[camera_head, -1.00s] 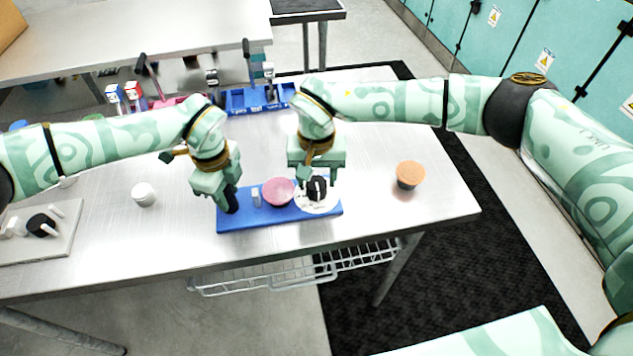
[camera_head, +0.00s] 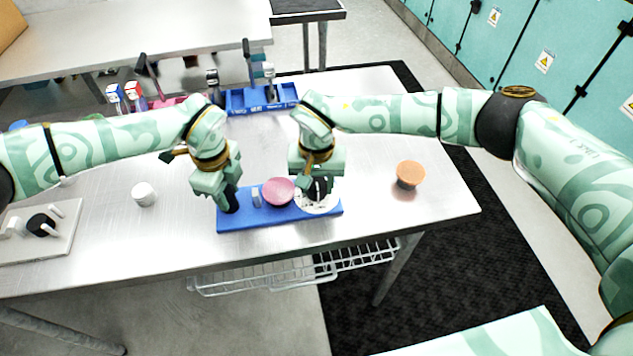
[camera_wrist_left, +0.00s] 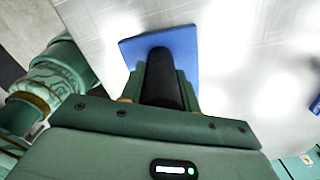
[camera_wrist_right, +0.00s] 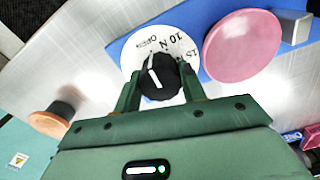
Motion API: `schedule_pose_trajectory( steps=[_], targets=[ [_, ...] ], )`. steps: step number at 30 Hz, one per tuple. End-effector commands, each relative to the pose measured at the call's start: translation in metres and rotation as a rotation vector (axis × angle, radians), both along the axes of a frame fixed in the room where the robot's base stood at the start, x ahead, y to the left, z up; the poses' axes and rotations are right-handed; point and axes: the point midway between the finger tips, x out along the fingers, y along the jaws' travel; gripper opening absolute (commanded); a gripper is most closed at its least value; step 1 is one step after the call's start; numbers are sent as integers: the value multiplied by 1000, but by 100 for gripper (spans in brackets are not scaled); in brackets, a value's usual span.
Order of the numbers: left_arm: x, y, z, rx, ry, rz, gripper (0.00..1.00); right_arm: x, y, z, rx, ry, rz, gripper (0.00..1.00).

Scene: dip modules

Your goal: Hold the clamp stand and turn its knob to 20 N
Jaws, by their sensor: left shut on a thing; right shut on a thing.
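The clamp stand is a blue base (camera_head: 265,219) lying on the metal table. It carries a pink disc (camera_head: 278,191), a small grey block (camera_head: 256,197) and a white dial (camera_head: 325,205) at its right end. My left gripper (camera_head: 230,198) is shut on the black post (camera_wrist_left: 162,78) at the left end. My right gripper (camera_head: 318,187) is shut on the black knob (camera_wrist_right: 158,78) in the dial's middle. In the right wrist view, the dial shows OPEN, 10 N and 15. The knob's white line slants up beside OPEN; the exact reading is unclear and part of the dial is hidden.
An orange-topped piece (camera_head: 410,173) stands to the right and a white cylinder (camera_head: 143,194) to the left. A grey plate (camera_head: 60,248) with a black knob lies far left. A blue tray (camera_head: 235,109) with clamps stands behind. The table's front edge is close to the stand.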

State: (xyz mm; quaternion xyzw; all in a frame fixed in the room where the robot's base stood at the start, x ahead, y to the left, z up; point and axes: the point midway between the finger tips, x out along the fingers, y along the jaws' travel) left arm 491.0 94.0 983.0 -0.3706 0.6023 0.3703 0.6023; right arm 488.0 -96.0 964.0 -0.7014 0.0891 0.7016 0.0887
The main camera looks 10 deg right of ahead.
Motion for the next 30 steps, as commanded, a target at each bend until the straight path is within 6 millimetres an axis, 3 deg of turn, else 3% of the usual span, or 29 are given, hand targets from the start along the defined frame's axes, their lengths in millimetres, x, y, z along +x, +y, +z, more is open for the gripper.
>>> schedule_pose_trajectory(
  steps=[8,30],
  targets=[
    [-1,0,-2,0,3,-1,0,1,0,1,1,-1,-164,18],
    [-1,0,-2,0,3,-1,0,1,1,1,1,-2,-860,18]
  ],
)
